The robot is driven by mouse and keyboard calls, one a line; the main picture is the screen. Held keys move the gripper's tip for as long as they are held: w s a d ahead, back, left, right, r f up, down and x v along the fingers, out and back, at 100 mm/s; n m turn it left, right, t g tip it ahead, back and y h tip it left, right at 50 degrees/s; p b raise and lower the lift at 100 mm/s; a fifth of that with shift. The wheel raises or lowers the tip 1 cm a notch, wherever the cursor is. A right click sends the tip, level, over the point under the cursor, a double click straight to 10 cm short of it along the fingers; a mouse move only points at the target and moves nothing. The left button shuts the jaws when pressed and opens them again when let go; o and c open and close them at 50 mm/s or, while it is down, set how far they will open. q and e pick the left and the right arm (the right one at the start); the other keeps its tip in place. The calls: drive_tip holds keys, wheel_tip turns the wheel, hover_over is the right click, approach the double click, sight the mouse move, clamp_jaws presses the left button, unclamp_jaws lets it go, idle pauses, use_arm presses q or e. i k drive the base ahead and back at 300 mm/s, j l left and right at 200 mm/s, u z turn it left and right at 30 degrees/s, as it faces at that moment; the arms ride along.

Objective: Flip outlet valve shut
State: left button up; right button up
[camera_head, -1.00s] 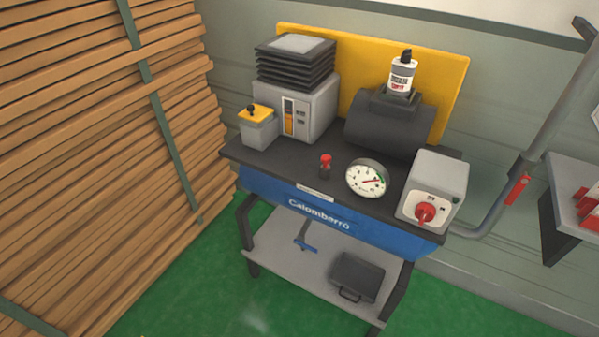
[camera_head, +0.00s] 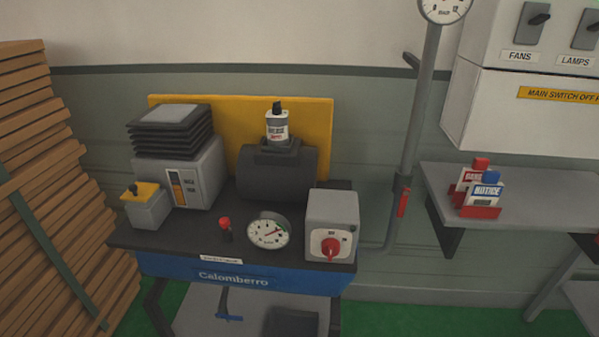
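A blue lever (camera_head: 229,318) on a dark stem hangs under the front edge of the compressor bench (camera_head: 130,232), low in the view. A red lever (camera_head: 403,203) sits on the grey vertical pipe (camera_head: 412,140) right of the bench and points down along it. Neither lever carries a readable label, so I cannot tell which is the outlet valve. Neither of my grippers is in view.
The bench carries a dark tank (camera_head: 270,178), a round gauge (camera_head: 268,232), a red-topped knob (camera_head: 225,228) and a grey box with a red rotary switch (camera_head: 331,247). Stacked planks (camera_head: 45,180) stand at left. A shelf (camera_head: 540,210) with lockout tags is at right.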

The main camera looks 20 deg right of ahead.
sight(406, 193)
drive_tip(key=z, duration=1.5)
